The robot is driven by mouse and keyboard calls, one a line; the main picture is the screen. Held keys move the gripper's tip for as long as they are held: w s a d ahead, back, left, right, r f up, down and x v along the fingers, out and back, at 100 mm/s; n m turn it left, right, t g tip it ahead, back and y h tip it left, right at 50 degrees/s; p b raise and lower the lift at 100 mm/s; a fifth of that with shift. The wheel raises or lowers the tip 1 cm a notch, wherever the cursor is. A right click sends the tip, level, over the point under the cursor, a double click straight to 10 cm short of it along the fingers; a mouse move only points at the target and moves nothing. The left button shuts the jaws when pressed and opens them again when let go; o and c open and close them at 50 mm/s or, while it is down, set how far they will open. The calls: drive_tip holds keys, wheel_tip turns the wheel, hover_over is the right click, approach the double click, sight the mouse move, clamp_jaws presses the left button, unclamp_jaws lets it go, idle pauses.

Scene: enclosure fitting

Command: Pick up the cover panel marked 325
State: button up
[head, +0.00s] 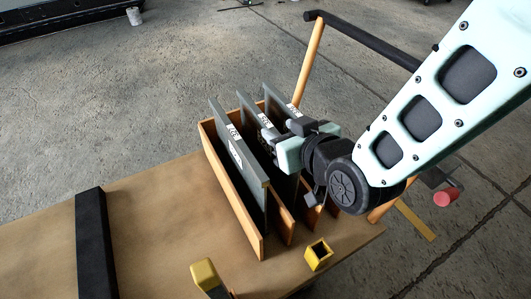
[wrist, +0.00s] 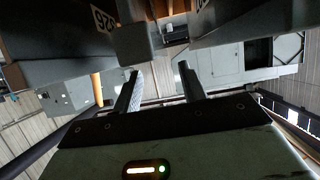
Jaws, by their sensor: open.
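Three grey cover panels stand upright in a slotted wooden rack: a left one (head: 238,155), a middle one (head: 248,117) and a right one (head: 271,97). Each has a white label, too small to read in the head view. My gripper (head: 275,145) is at the middle and right panels, partly hiding them. In the wrist view its two fingers (wrist: 158,72) are apart, with nothing visibly clamped. There, a label (wrist: 103,19) on a grey panel at upper left seems to read 326. Another label at the top edge is cut off. I cannot tell which panel is 325.
The wooden rack (head: 256,246) stands on a brown table (head: 150,220). A black bar (head: 94,240) lies on the left of the table. A small yellow open box (head: 318,255) and a yellow-and-black item (head: 206,276) are near the front edge. A dark rail (head: 362,38) is behind.

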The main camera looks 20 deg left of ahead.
sight(269, 124)
drive_tip(key=shift+p+x, duration=0.35)
drive_tip(key=shift+x, duration=2.35)
drive_tip(key=shift+f, duration=0.15)
clamp_jaws()
drive_tip(key=shift+r, duration=0.2)
